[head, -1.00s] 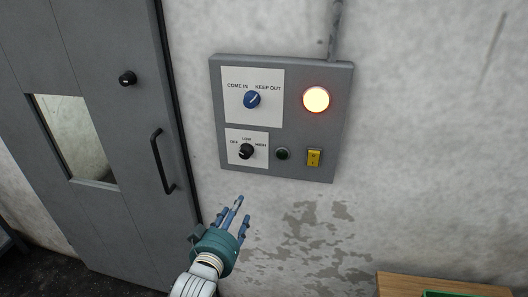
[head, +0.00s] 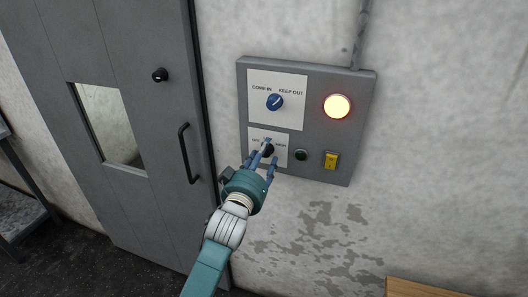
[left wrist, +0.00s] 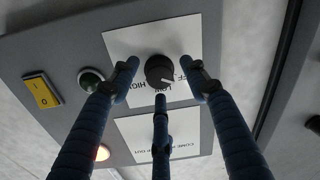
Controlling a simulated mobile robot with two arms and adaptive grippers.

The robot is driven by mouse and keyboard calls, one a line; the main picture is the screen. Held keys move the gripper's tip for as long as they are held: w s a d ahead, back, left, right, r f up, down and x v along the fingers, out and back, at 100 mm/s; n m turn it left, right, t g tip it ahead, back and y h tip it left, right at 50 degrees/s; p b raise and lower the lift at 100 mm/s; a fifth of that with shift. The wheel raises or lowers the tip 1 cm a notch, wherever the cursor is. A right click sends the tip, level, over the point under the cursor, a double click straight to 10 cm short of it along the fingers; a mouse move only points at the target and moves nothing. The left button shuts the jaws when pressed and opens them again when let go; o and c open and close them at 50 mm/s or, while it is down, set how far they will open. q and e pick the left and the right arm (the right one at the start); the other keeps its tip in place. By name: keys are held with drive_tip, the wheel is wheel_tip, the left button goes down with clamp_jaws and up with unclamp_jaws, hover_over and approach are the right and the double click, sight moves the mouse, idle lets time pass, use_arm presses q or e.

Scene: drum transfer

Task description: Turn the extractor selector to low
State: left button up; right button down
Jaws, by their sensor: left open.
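The extractor selector is a black knob (left wrist: 160,70) on a white plate marked OFF, LOW and HIGH. My right gripper is not in view.
The grey panel (head: 362,120) also holds a blue COME IN / KEEP OUT knob (head: 274,102), a lit round lamp (head: 337,106), a dark green button (head: 301,155) and a yellow switch (head: 330,160). A grey door (head: 150,130) with a handle stands left. A wooden surface (head: 430,288) is lower right.

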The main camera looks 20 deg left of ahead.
use_arm(q)
drive_tip(key=shift+w, duration=0.25)
drive_tip(key=c, duration=1.2)
drive_tip(key=shift+o, duration=0.2)
